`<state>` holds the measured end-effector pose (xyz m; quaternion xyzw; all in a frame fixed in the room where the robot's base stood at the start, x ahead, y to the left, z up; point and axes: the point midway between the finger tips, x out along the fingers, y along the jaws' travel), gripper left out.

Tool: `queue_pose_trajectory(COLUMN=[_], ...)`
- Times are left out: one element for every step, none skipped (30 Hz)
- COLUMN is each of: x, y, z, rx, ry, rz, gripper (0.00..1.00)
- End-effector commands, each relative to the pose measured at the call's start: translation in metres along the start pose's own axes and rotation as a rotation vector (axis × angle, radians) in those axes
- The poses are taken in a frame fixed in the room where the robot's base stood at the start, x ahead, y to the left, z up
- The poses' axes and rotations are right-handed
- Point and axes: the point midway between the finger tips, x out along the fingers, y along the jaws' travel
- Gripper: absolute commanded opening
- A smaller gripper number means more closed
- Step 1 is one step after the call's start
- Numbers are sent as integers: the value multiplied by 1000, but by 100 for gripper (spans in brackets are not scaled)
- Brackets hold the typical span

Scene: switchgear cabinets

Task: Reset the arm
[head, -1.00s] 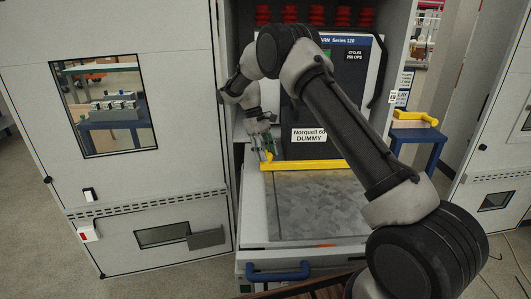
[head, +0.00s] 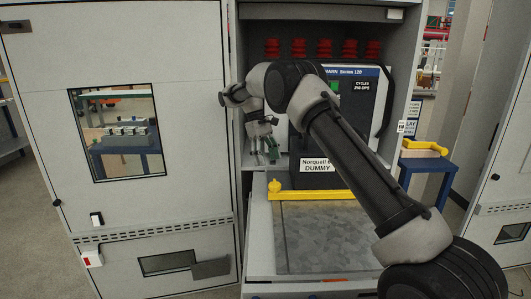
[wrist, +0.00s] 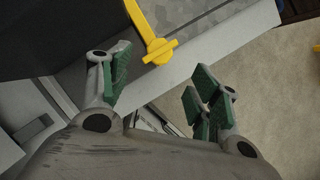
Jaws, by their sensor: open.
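My arm reaches from the lower right of the head view across the front of the open cabinet. My gripper (head: 262,158) hangs above the left end of a yellow bar (head: 312,195), apart from it. In the wrist view my gripper (wrist: 158,88) shows its two green-padded fingers spread wide with nothing between them. The yellow bar's end with its knob (wrist: 159,48) lies beyond the fingers. The dark breaker unit with the "DUMMY" label (head: 318,165) stands inside the cabinet, partly hidden by my arm.
A closed cabinet door with a window (head: 117,132) stands to the left of the open bay. A grey metal tray (head: 325,237) juts out in front of the breaker. A blue stand with a yellow handle (head: 425,148) is at the right. Red insulators (head: 298,48) line the bay's top.

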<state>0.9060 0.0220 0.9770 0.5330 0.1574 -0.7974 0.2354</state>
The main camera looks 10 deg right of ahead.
Motion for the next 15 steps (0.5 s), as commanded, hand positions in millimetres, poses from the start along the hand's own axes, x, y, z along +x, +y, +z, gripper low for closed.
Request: queue_pose_trajectory(x=[-7, -11, -15, -18, -20, -22, -24, -24, -25, -25, -25, -25, -25, -25, -25], y=[0, 0, 0, 0, 0, 0, 0, 0, 0, 0, 0, 0, 0, 0, 0], z=[-1, -1, -1, -1, -1, -1, 0, 0, 0, 0, 0, 0, 0, 0, 0], rx=[0, 0, 0, 0, 0, 0, 0, 0, 0, 0, 0, 0, 0, 0, 1], ry=[2, 1, 2, 0, 0, 1, 0, -1, -1, -1, -1, -1, -1, -1, -1], rz=[1, 0, 0, 0, 0, 0, 0, 0, 0, -1, -1, 0, 0, 0, 0], gripper=[62, 62, 62, 62, 62, 62, 62, 62, 62, 62, 62, 62, 62, 62, 62])
